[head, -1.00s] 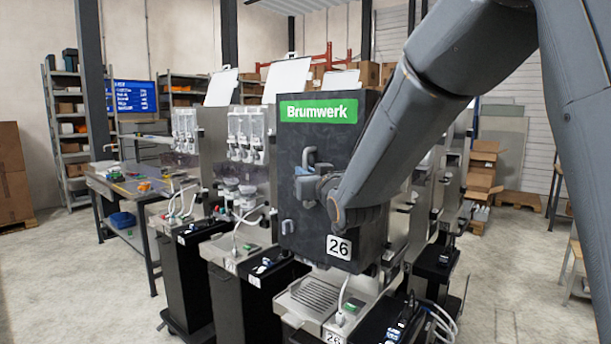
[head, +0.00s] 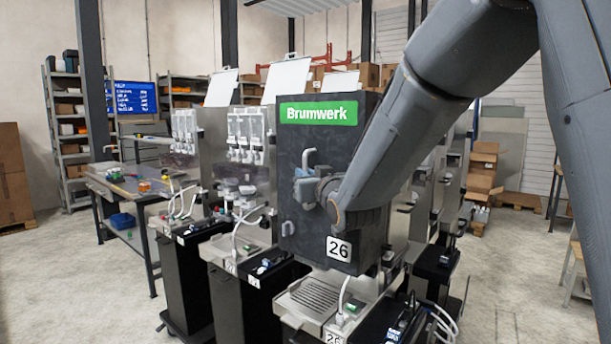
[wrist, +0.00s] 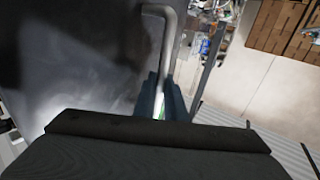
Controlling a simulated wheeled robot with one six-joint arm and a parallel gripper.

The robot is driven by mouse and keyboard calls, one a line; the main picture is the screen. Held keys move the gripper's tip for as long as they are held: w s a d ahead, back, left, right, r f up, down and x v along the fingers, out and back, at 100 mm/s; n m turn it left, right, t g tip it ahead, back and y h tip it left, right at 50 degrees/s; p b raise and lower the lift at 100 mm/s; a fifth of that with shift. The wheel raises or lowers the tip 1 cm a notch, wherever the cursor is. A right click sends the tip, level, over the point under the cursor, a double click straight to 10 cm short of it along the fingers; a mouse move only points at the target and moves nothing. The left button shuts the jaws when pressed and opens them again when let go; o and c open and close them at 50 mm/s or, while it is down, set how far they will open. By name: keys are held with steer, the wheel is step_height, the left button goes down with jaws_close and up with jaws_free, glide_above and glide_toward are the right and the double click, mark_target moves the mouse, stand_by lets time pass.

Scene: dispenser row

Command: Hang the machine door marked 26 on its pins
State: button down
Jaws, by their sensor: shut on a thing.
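The dark door marked 26 (head: 325,215) has a green Brumwerk label at its top and stands upright in front of the machine marked 26 (head: 368,292). My gripper (head: 308,185) is shut on the door's grey bar handle (head: 308,160). In the wrist view the handle (wrist: 166,40) runs down between the fingers (wrist: 160,98), beside the dark door face (wrist: 75,60). The door covers most of the machine's front. The pins and hinge edge are hidden, so I cannot tell whether the door sits on them.
Other dispensers (head: 245,135) with clear canisters stand in a row to the left, close by. A drip tray (head: 312,295) and cables are just below the door. A workbench (head: 120,190) stands further left. Floor (head: 70,280) is clear at the front left.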

steer(key=shift+f+b, duration=0.65)
steer(key=shift+w+d+f+b, duration=0.1)
steer(key=shift+w+d+b, duration=0.05)
steer(key=shift+w+b, duration=0.15)
stand_by(0.8)
steer(key=c, duration=1.7)
jaws_free()
steer(key=shift+s, duration=0.1)
steer(key=shift+c, duration=0.2)
steer(key=shift+d+f, duration=0.1)
steer(key=shift+f, duration=0.25)
steer(key=b+v, duration=0.3)
steer(key=v, duration=0.4)
steer(key=shift+s+r, duration=0.2)
steer(key=shift+s, duration=0.15)
steer(key=shift+d, duration=0.1)
